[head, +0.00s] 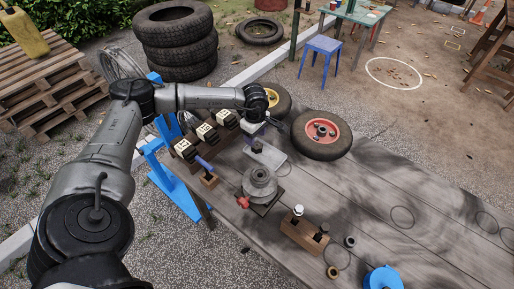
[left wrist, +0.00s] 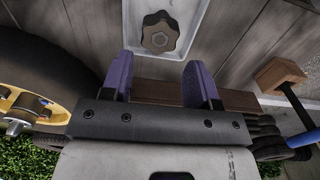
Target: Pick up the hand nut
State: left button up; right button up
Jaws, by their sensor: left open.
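The hand nut is a dark, lobed knob with a central hole. In the left wrist view the hand nut (left wrist: 160,33) lies on a pale grey tray (left wrist: 194,14), just beyond and between my fingertips. In the head view the hand nut (head: 258,147) is a small dark shape on the tray (head: 272,160), close below my gripper. My left gripper (left wrist: 158,72) is open, its two purple fingers apart with nothing between them. In the head view the left gripper (head: 254,136) hangs above the tray's far edge, partly hidden by its wrist. My right gripper is in neither view.
A wheel with a red hub (head: 321,134) is right of the tray. A grey stepped pulley (head: 259,184) stands in front, with a wooden block holding fittings (head: 304,236) nearer. The table's right side is mostly clear.

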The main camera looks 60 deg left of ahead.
aim_at(256, 144)
pick_arm(q)
notch_tip(256, 144, down, 5)
jog(key=shift+f+b, duration=0.1)
jog(key=shift+b, duration=0.7)
jog(key=c, duration=0.6)
